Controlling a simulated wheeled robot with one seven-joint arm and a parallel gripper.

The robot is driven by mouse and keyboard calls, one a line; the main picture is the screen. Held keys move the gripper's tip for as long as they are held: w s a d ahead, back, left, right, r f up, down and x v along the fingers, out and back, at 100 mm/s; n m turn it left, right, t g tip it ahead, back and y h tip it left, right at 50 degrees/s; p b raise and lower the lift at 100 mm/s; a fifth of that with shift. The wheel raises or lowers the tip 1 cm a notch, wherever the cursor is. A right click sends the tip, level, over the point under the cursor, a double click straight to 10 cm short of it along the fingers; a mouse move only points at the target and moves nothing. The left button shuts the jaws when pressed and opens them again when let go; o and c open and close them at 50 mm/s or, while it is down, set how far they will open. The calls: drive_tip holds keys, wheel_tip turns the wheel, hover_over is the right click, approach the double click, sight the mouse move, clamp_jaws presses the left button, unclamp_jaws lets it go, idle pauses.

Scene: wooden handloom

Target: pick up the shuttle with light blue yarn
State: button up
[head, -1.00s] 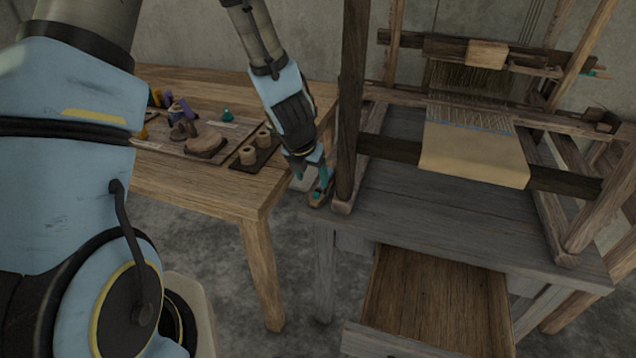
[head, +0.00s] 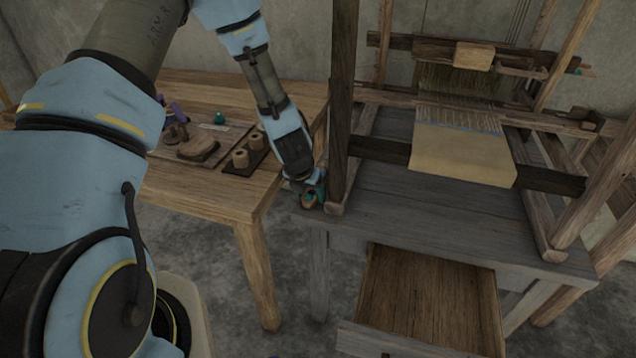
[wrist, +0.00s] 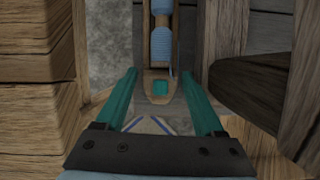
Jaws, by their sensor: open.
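The wooden shuttle with light blue yarn (wrist: 161,45) shows in the wrist view, running from the top edge to a blunt near end with a teal inset. Its far part is cut off by the frame. My gripper (wrist: 159,74) is open, with one teal finger on each side of the shuttle's near end and visible gaps between. In the head view my gripper (head: 312,188) is low at the left corner of the loom's grey bench. A small part of the shuttle (head: 308,204) shows below it; the rest is hidden by the gripper.
A dark loom post (head: 342,110) stands close right of my gripper. The wooden side table (head: 225,190), with spools and a tray, is on the left. Woven cloth (head: 462,155) hangs on the loom.

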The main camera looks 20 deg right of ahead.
clamp_jaws()
idle(0.5)
drive_tip(key=shift+r, duration=0.2)
drive_tip(key=shift+r+b, duration=0.5)
drive_tip(key=shift+r, duration=1.15)
drive_tip(key=s+a+p, duration=0.8)
drive_tip(key=s+a, duration=0.4)
drive_tip(key=a, duration=0.1)
drive_tip(key=shift+s, duration=0.15)
